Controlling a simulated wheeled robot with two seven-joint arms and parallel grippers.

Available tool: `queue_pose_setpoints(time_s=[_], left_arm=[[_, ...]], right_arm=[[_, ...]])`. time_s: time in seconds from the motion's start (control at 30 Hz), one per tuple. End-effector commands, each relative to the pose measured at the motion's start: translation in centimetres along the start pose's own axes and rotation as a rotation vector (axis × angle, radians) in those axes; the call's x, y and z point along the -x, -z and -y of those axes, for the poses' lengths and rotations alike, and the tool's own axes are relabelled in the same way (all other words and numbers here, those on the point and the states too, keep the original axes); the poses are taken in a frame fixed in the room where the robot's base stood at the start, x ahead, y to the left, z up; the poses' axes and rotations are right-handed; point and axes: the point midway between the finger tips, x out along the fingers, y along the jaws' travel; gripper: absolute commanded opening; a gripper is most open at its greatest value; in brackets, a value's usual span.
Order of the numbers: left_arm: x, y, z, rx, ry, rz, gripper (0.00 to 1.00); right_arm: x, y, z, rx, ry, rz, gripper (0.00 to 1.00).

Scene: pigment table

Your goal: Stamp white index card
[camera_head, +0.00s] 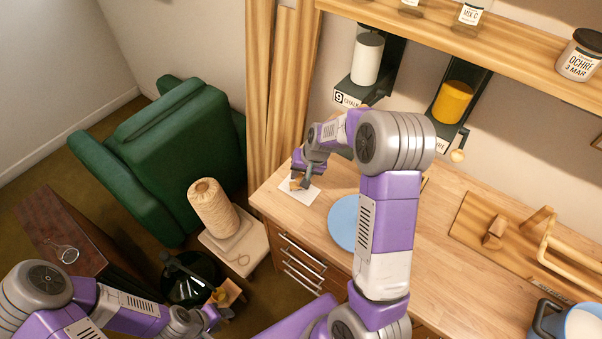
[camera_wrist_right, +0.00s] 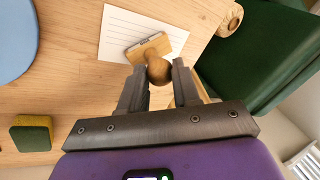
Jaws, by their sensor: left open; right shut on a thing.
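The white index card (camera_head: 310,196) lies on the wooden counter near its left end. In the right wrist view the card (camera_wrist_right: 118,24) shows ruled lines. My right gripper (camera_head: 298,180) is over the card, pointing down. It is shut on the round knob of a wooden stamp (camera_wrist_right: 149,47), whose rectangular base lies over the card's lower part in the wrist view. I cannot tell whether the base touches the card. My left gripper (camera_head: 222,308) is low at the bottom of the head view, away from the counter, small and partly hidden by its own arm.
A blue plate (camera_head: 343,222) lies right of the card. A yellow-green sponge (camera_wrist_right: 32,134) sits nearby. Pigment dispensers (camera_head: 455,102) hang behind. A green armchair (camera_head: 160,155) is beyond the counter's left end.

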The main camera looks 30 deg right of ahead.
Motion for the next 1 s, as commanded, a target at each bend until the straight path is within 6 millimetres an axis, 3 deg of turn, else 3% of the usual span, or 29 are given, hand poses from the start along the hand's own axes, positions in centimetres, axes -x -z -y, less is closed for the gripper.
queue_pose_setpoints(time_s=[1.0], left_arm=[[-0.8, 0.0, 0.3, 0.000, 0.000, 0.000, 0.49]], right_arm=[[-1.0, -0.2, -0.3, 0.000, 0.000, 0.000, 0.12]])
